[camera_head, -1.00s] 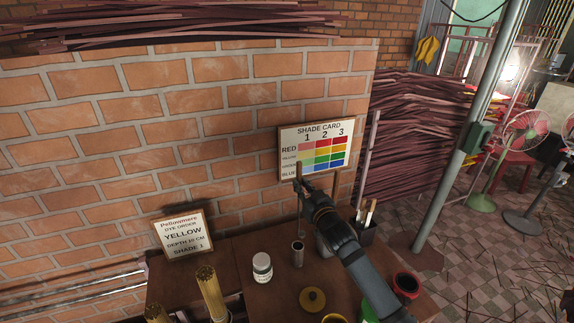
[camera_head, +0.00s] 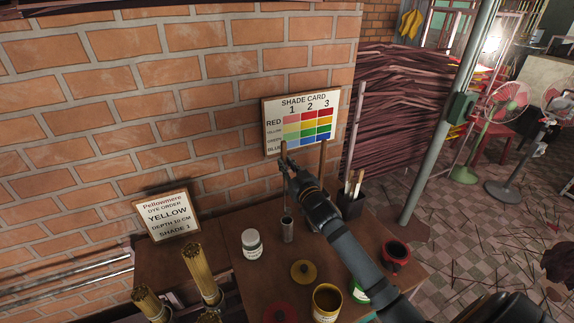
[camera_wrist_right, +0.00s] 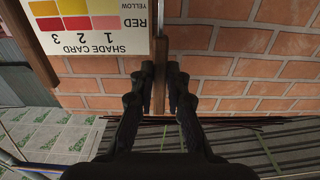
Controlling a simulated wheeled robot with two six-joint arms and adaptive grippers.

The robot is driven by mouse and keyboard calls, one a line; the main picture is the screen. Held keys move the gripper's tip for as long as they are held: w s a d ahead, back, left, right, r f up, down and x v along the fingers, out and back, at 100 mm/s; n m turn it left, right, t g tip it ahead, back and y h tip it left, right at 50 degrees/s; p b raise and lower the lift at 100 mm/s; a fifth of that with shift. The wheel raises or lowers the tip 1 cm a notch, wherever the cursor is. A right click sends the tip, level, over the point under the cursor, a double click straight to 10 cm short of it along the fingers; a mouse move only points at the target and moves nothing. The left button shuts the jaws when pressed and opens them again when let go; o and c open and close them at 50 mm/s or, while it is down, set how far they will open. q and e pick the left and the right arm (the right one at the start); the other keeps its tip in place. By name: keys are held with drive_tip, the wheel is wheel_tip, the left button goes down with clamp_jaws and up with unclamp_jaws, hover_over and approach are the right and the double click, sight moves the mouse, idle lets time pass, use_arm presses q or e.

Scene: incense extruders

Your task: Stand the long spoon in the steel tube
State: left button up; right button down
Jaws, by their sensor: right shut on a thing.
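The long spoon (camera_head: 284,150) is upright in my right gripper (camera_head: 288,168), which is shut on its upper part. In the right wrist view the wooden handle (camera_wrist_right: 159,85) runs between the two fingers of the right gripper (camera_wrist_right: 159,72). The steel tube (camera_head: 287,230) stands upright on the table below the gripper. The spoon's lower part lines up with the tube's mouth in the head view. I cannot tell whether its tip is above the mouth or inside it. My left gripper is not in view.
A white lidded jar (camera_head: 252,244) stands left of the tube. A yellow lid (camera_head: 303,272) and a yellow pot (camera_head: 327,302) are in front. A dark holder with sticks (camera_head: 351,203) and a red-rimmed pot (camera_head: 397,254) are at right. The shade card (camera_head: 302,122) stands behind.

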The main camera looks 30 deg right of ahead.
use_arm(q)
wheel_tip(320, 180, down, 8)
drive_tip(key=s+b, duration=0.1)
drive_tip(key=b, duration=0.6)
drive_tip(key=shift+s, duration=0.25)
use_arm(e)
wheel_tip(320, 180, down, 9)
drive_tip(key=shift+f, duration=0.2)
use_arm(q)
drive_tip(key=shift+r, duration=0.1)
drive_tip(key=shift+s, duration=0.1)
use_arm(e)
drive_tip(key=c, duration=1.3)
unclamp_jaws()
drive_tip(key=shift+o, duration=0.2)
drive_tip(key=s, duration=1.2)
drive_tip(key=shift+a+f, duration=0.15)
drive_tip(key=shift+a, duration=0.2)
